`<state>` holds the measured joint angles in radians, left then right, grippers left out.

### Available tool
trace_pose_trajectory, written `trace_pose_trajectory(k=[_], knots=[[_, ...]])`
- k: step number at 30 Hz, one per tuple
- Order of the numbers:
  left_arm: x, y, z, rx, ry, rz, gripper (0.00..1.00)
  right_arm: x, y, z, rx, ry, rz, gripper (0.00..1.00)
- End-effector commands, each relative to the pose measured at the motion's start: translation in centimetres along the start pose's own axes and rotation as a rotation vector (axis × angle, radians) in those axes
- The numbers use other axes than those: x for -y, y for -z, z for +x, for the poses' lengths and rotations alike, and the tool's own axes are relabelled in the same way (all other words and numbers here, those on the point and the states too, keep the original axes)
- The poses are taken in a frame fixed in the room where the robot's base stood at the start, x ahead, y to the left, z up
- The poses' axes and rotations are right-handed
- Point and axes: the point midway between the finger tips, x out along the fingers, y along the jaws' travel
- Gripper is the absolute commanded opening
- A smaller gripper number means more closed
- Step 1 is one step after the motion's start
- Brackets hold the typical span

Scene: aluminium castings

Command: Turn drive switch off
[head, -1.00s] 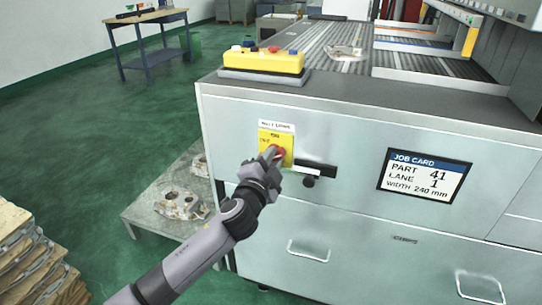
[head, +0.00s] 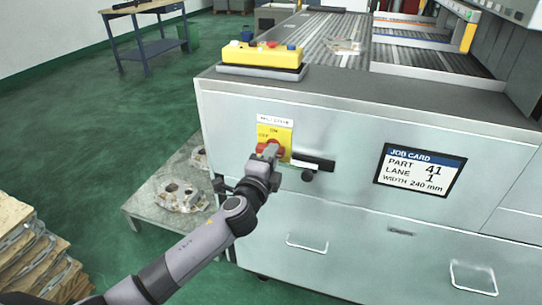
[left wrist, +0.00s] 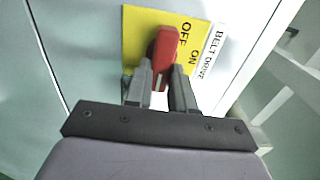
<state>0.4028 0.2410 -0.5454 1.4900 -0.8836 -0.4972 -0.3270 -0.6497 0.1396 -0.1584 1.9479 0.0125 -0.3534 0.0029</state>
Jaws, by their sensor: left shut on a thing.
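The drive switch is a red handle (head: 262,147) on a yellow plate (head: 285,134) marked ON and OFF, on the machine's front panel. My left gripper (head: 271,152) is at the switch, its fingers on both sides of the handle. In the left wrist view the handle (left wrist: 165,45) sits between the fingertips (left wrist: 162,76) of the shut gripper. A white BELT DRIVE label (left wrist: 212,52) is beside the plate. The fingers hide part of the handle. My right gripper is not in view.
A black latch handle (head: 312,163) is just right of the switch. A yellow button box (head: 262,56) stands on the machine top. A job card screen (head: 420,171) is to the right. A low table (head: 150,200) with castings (head: 180,196) stands to the left.

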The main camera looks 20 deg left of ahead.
Motion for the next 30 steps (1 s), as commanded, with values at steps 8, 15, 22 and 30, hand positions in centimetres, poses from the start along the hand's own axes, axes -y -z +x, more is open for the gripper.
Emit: trace_pose_trajectory(k=[8,15,22,30], knots=[[-0.18,-0.02,-0.04,0.0,-0.002,0.01,0.0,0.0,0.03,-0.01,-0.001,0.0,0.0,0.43],[-0.21,-0.02,-0.04,0.0,-0.003,0.009,0.49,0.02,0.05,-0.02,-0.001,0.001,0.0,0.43],[-0.4,-0.02,-0.07,0.0,-0.007,0.007,0.49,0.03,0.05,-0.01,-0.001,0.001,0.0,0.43],[-0.58,0.0,-0.1,0.001,-0.01,-0.012,0.49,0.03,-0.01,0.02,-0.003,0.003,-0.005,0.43]])
